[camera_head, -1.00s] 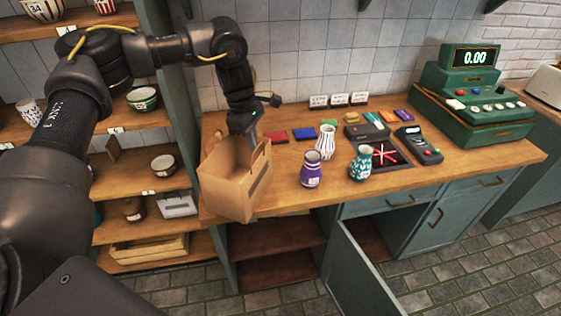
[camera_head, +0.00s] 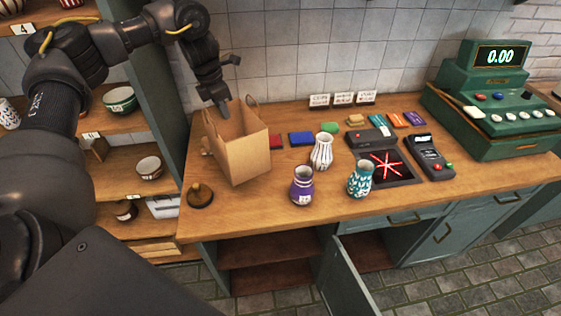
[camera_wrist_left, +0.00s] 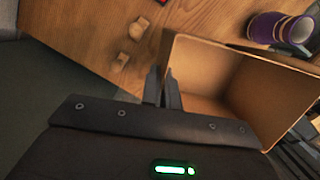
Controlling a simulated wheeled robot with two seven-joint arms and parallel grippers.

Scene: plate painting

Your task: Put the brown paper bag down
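The brown paper bag (camera_head: 246,155) is open-topped and upright at the left of the wooden counter. Its base looks to be on or just above the counter top; I cannot tell which. My left gripper (camera_head: 222,110) comes down at the bag's back left rim. In the left wrist view, the two fingers of the gripper (camera_wrist_left: 163,88) are close together with the edge of the bag (camera_wrist_left: 215,65) between them. The bag's inside looks empty in the part that shows. My right gripper is not in view.
A green cash register (camera_head: 495,105) is at the right. The counter's front strip is clear.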

